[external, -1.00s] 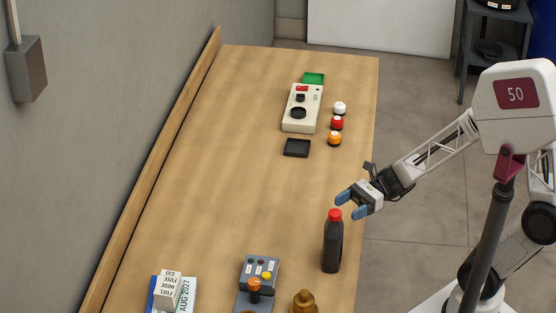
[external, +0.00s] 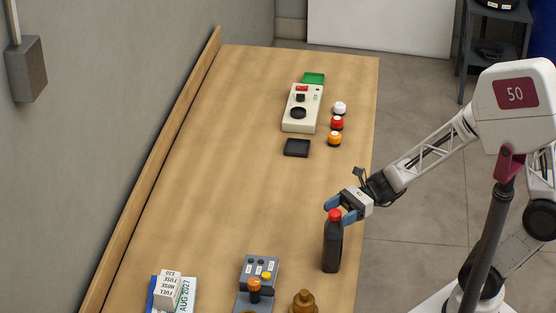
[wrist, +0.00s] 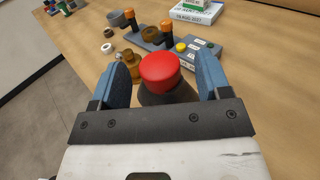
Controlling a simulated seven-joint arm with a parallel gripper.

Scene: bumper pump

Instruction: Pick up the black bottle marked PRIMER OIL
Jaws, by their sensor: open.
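The black bottle (external: 332,246) with a red cap stands upright near the right edge of the wooden table. Its label cannot be read in these views. My gripper (external: 341,209) is open at the height of the bottle's top. In the wrist view, the red cap (wrist: 160,72) lies between the two blue fingers of my gripper (wrist: 164,80), with the dark bottle shoulder below it. A gap shows on each side of the cap, so the fingers do not appear to touch it.
A beige panel (external: 301,110), several coloured knobs and a black tray (external: 297,148) lie farther back. The table's middle is clear.

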